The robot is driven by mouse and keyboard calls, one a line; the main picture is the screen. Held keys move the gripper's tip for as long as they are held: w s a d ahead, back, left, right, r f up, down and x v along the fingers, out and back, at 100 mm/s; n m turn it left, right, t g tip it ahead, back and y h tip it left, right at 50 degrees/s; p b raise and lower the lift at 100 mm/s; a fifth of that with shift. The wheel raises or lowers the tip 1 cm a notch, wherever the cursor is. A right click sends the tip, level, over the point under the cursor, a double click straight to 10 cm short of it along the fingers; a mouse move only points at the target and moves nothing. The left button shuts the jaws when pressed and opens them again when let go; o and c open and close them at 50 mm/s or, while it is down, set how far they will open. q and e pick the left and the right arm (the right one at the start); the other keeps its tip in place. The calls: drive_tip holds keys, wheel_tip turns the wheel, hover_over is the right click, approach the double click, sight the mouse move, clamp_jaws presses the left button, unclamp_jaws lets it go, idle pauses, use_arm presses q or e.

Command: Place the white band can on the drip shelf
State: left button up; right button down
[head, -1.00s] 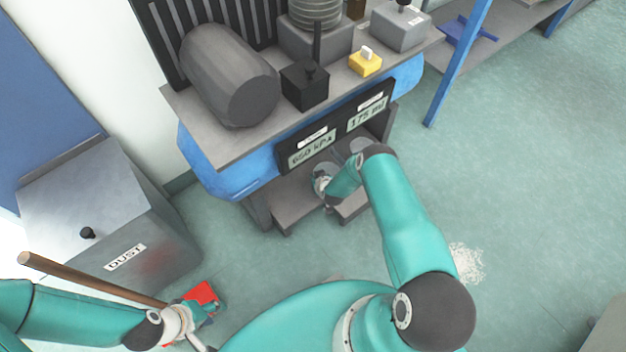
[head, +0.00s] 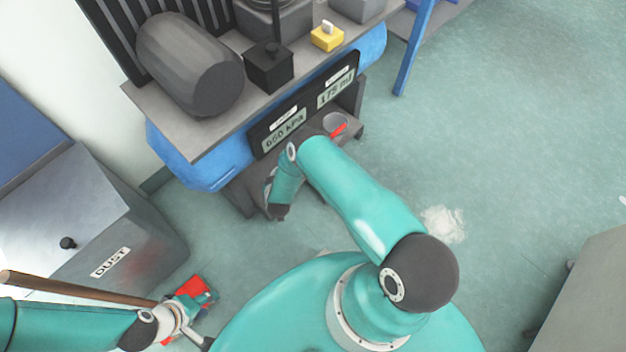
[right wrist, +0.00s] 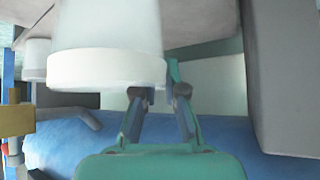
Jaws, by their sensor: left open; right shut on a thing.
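My right gripper (right wrist: 160,100) is shut on a white can with a brighter white band (right wrist: 108,70), which fills the upper left of the right wrist view. A second pale can with a white band (right wrist: 37,50) stands further left in the wrist view. A grey round can (head: 335,122) with a red part shows under the readout panel in the head view. A dark shelf (head: 243,190), apparently the drip shelf, is partly hidden by my right arm. My left gripper (head: 194,318) is open at lower left.
A red object (head: 196,288) and a wooden handle (head: 80,288) lie by my left gripper. A grey bin marked DUST (head: 110,235) stands at left. The blue machine (head: 205,160) carries a readout panel (head: 300,112). White granules (head: 443,224) lie on the otherwise clear floor at right.

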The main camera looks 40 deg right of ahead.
drive_tip(key=s+d+f+m+g+h+b, duration=0.1)
drive_tip(key=s+d+m+b, duration=0.2)
drive_tip(key=s, duration=0.4)
drive_tip(key=s+d+f+m+g+h+b, duration=0.1)
drive_tip(key=s+d+m+h+b, duration=0.15)
drive_tip(key=s+b, duration=0.45)
drive_tip(key=shift+n+y, duration=0.35)
drive_tip(key=shift+n, duration=0.1)
drive_tip(key=w+d+b, duration=0.1)
drive_tip(key=w+d, duration=0.3)
drive_tip(key=w+d+f+b, duration=0.1)
drive_tip(key=w+d+b, duration=0.1)
drive_tip(key=w+d, duration=0.2)
drive_tip(key=w+d+f+b, duration=0.1)
drive_tip(key=w+d, duration=0.3)
drive_tip(key=d, duration=0.1)
drive_tip(key=shift+w+d+b, duration=0.15)
drive_tip(key=shift+d+b, duration=0.1)
drive_tip(key=shift+b, duration=0.05)
drive_tip(key=shift+r, duration=0.1)
drive_tip(key=c, duration=1.2)
unclamp_jaws()
drive_tip(key=shift+c, duration=0.2)
